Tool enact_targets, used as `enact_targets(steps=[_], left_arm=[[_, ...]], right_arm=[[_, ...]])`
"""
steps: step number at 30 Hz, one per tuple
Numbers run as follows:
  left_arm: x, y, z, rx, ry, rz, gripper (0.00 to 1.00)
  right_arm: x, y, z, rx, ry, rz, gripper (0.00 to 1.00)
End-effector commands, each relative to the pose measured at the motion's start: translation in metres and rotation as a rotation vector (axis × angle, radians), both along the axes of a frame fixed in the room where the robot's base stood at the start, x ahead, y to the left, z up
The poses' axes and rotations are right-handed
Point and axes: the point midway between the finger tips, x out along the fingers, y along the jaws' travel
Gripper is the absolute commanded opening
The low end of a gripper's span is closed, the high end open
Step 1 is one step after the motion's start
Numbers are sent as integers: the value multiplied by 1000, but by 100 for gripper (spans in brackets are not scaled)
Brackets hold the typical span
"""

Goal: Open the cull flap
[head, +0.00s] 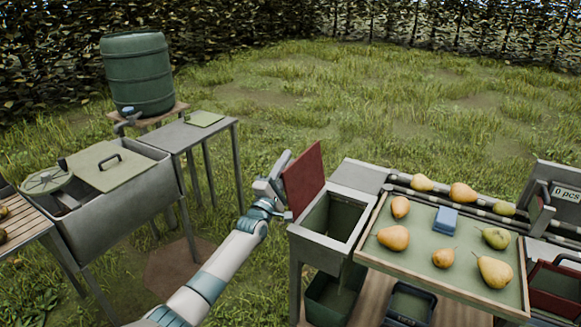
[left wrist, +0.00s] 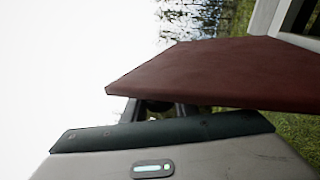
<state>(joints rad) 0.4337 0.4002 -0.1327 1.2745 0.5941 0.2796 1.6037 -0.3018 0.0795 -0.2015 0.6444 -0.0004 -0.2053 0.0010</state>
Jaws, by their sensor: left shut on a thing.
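The cull flap, a dark red panel (head: 306,178), stands raised, nearly upright, at the left edge of the grey cull chute (head: 318,240). The chute's mouth is uncovered. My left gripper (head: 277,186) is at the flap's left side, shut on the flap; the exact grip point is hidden. In the left wrist view the red flap (left wrist: 215,75) stretches across the middle, just beyond my gripper's dark edge. My right gripper is not in view.
A sorting tray (head: 458,276) with several pears and a blue block (head: 446,220) stands right of the chute. Crates sit below. A grey sink (head: 120,215), a side table (head: 190,133) and a green barrel (head: 138,75) stand left. Grass behind is clear.

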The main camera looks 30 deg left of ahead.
Motion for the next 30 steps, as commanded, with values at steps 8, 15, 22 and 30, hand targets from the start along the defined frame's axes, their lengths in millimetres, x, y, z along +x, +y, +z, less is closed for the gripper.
enact_targets(steps=[8, 15, 22, 30], left_arm=[[0, 1, -2, -5, 3, 1, 0], [0, 0, -2, -4, 3, 0, 43], [0, 0, -1, -4, 1, 0, 43], [-9, 0, -6, -4, 1, 0, 43]], right_arm=[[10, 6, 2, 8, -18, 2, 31], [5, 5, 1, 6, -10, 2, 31], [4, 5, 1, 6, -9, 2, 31], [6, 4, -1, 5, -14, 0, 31]])
